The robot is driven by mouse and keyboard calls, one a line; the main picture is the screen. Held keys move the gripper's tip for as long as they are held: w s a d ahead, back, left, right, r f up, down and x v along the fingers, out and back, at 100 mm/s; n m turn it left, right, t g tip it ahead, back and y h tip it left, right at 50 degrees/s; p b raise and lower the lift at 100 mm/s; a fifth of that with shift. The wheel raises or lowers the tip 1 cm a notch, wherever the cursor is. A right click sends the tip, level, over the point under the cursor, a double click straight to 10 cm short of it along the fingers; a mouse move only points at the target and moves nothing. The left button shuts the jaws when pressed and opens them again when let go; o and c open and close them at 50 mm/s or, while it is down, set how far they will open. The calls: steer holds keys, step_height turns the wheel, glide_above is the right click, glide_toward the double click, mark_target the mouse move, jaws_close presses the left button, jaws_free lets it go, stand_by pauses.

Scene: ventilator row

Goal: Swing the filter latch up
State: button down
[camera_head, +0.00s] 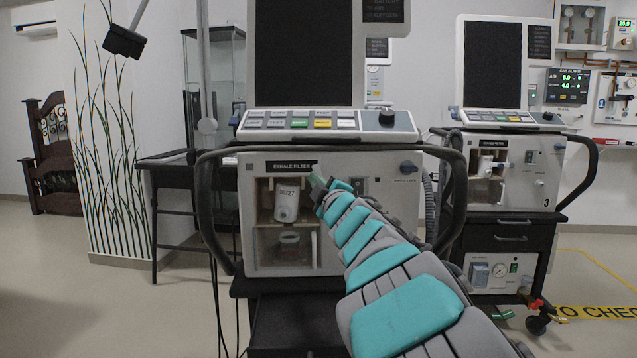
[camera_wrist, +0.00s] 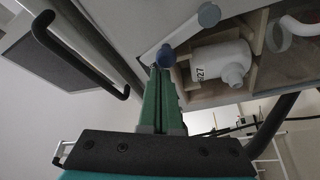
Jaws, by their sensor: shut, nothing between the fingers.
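My gripper (camera_wrist: 161,72) is shut and empty. Its green fingertips are close to a blue rounded knob (camera_wrist: 166,54), which looks like the end of the filter latch; I cannot tell if they touch. A grey-blue round piece (camera_wrist: 209,14) shows farther along the same pale strip. The white filter canister (camera_wrist: 222,60) sits in its open compartment beside the fingertips. In the head view, the canister (camera_head: 287,201) is under the "EXHALE FILTER" label, and my gripper (camera_head: 314,180) is at the compartment's upper right. My gripper and arm hide the latch there.
The keypad panel (camera_head: 315,121) juts out above. A second ventilator (camera_head: 505,170) stands to the right. Open floor lies at left.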

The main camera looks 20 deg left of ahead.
steer(key=s+d, duration=0.4)
steer(key=s, duration=0.4)
steer(key=shift+s+d+r, duration=0.15)
steer(key=shift+s+d, duration=0.05)
steer(key=shift+s, duration=0.1)
stand_by(0.5)
